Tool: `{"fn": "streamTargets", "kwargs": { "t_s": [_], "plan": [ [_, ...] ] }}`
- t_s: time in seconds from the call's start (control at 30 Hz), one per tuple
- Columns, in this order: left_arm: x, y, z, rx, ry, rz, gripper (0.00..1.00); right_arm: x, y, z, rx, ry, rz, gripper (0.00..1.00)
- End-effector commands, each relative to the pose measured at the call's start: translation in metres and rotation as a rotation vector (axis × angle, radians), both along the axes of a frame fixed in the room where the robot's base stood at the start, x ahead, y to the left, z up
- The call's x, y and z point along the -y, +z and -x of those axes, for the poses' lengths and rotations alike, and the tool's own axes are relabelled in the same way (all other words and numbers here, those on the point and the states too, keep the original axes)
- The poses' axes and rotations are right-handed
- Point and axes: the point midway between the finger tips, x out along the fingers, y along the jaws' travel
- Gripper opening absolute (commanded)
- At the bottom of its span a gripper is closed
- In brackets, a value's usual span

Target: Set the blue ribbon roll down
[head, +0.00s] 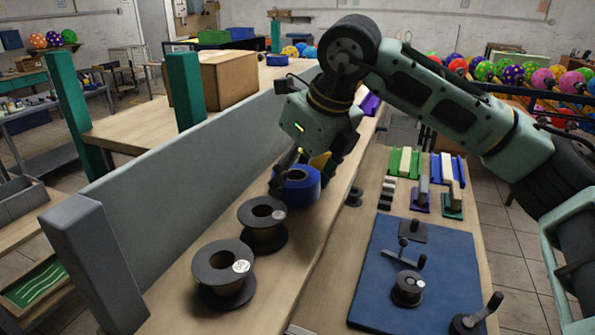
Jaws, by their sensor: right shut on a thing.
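The blue ribbon roll (300,188) is at the middle of the head view, at the right edge of the long wooden shelf (190,300). My right gripper (303,172) reaches down from above and is shut on the roll. The gripper and arm hide part of its far side. I cannot tell whether the roll touches the shelf. My left gripper is not in view.
Two black spools (262,225) and (224,272) stand on the shelf nearer to me. A blue mat (385,300) with a crank and a small reel lies on the lower bench to the right. Stamps and coloured trays (405,163) sit behind it. A grey panel (190,165) borders the shelf's left.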

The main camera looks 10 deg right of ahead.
Motion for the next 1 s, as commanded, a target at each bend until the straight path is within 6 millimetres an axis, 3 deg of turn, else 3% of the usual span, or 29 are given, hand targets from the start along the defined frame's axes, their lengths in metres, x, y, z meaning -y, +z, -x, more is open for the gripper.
{"fn": "streamTargets", "kwargs": {
  "t_s": [0.23, 0.27, 0.47, 0.8, 1.0],
  "plan": [
    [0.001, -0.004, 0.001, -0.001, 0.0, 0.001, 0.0, 0.0, -0.003, 0.0, 0.001, 0.0, -0.001, 0.37],
    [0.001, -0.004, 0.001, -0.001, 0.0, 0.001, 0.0, 0.0, -0.003, 0.0, 0.0, 0.0, 0.0, 0.66],
    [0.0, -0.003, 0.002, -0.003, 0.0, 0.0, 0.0, 0.0, -0.002, 0.0, 0.0, 0.0, 0.0, 0.84],
    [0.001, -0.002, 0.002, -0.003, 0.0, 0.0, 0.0, 0.0, -0.001, 0.0, 0.001, 0.0, 0.001, 0.84],
    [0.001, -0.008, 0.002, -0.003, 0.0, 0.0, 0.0, 0.004, 0.017, 0.005, 0.005, -0.002, 0.0, 0.84]
  ]
}}
